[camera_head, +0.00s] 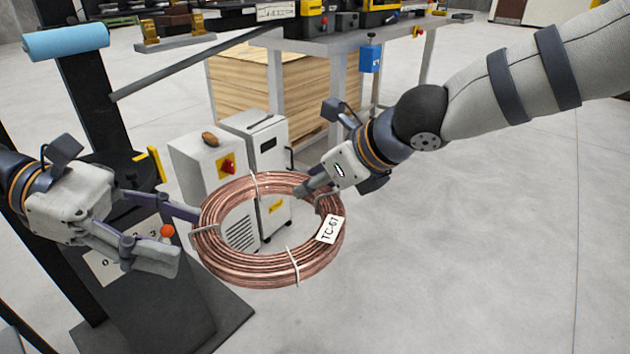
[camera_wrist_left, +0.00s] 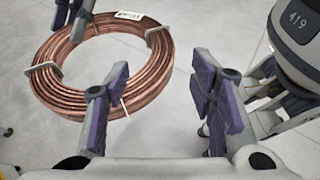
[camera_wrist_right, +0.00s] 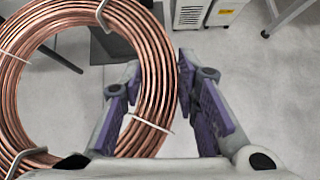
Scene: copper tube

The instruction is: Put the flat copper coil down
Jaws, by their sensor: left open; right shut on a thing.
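The flat copper coil (camera_head: 250,272) is a wide ring of reddish tube with pale ties, metal clips and a white tag. It is held roughly level in the air, in front of white cabinets. My right gripper (camera_head: 303,190) is shut on the coil's far right side; the right wrist view shows the coil (camera_wrist_right: 152,62) reaching between its fingers (camera_wrist_right: 160,75). My left gripper (camera_head: 184,236) is open at the coil's left edge. In the left wrist view, its spread fingers (camera_wrist_left: 160,85) have nothing between them, and the coil (camera_wrist_left: 62,97) lies beyond and left.
A dark stand with a black base plate (camera_head: 225,318) and blue roll (camera_head: 66,40) is at left. White cabinets (camera_head: 205,160) stand behind the coil. A workbench (camera_head: 340,42) with wooden boards (camera_head: 240,85) below is at the back. The grey floor at right is clear.

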